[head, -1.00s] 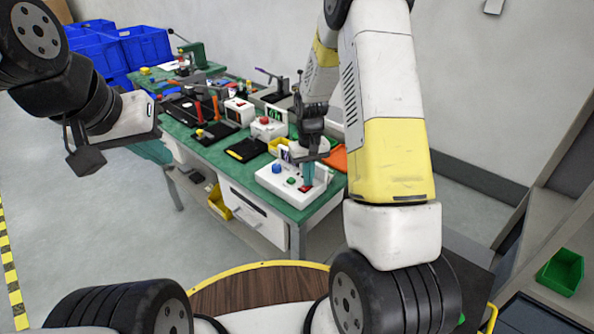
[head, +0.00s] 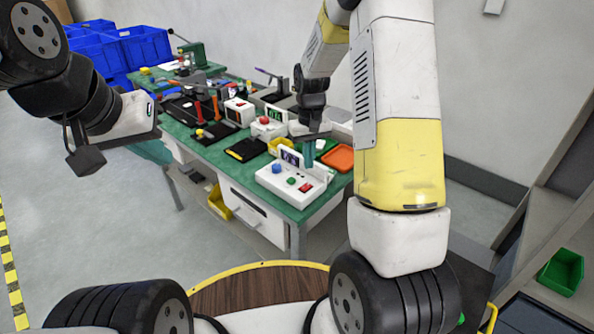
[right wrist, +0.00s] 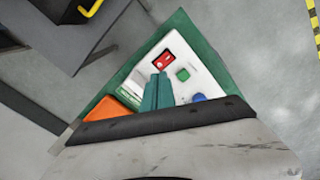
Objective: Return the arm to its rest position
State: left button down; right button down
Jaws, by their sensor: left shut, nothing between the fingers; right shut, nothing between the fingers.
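My right gripper (head: 308,158) is shut and empty, above the back part of a white button box (head: 290,190) on the green workbench. Its teal fingers (right wrist: 158,92) are pressed together in the right wrist view, over the same box with red, green and blue buttons. They appear apart from the box. My right arm reaches in from the upper right of the head view. My left gripper (head: 150,118) is at the left, beyond the bench's left edge. It is shut and empty, and its fingertips are hard to make out.
The green workbench (head: 296,213) carries a red-button box (head: 265,128), black trays and an orange tray (head: 340,157). Blue crates (head: 140,47) stand at the back left. A grey shelf with a green bin (head: 562,270) is at the right. The floor left of the bench is clear.

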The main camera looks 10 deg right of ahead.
jog(key=shift+r, duration=0.1)
dwell(0.3)
jog(key=s+r+t+y, duration=0.1)
jog(key=s+r+t, duration=0.1)
jog(key=s+r, duration=0.45)
jog(key=s+r+t, duration=0.1)
jog(key=s+r, duration=0.3)
jog(key=r, duration=0.6)
jog(key=s+a+r+t, duration=0.1)
jog(key=s+r, duration=0.2)
jog(key=s, duration=0.4)
jog(key=s+a+r+m+t+y, duration=0.1)
jog(key=s+r+t, duration=0.1)
jog(key=s, duration=0.4)
jog(key=shift+s+r, duration=0.35)
jog(key=shift+r, duration=0.15)
jog(key=shift+a, duration=0.1)
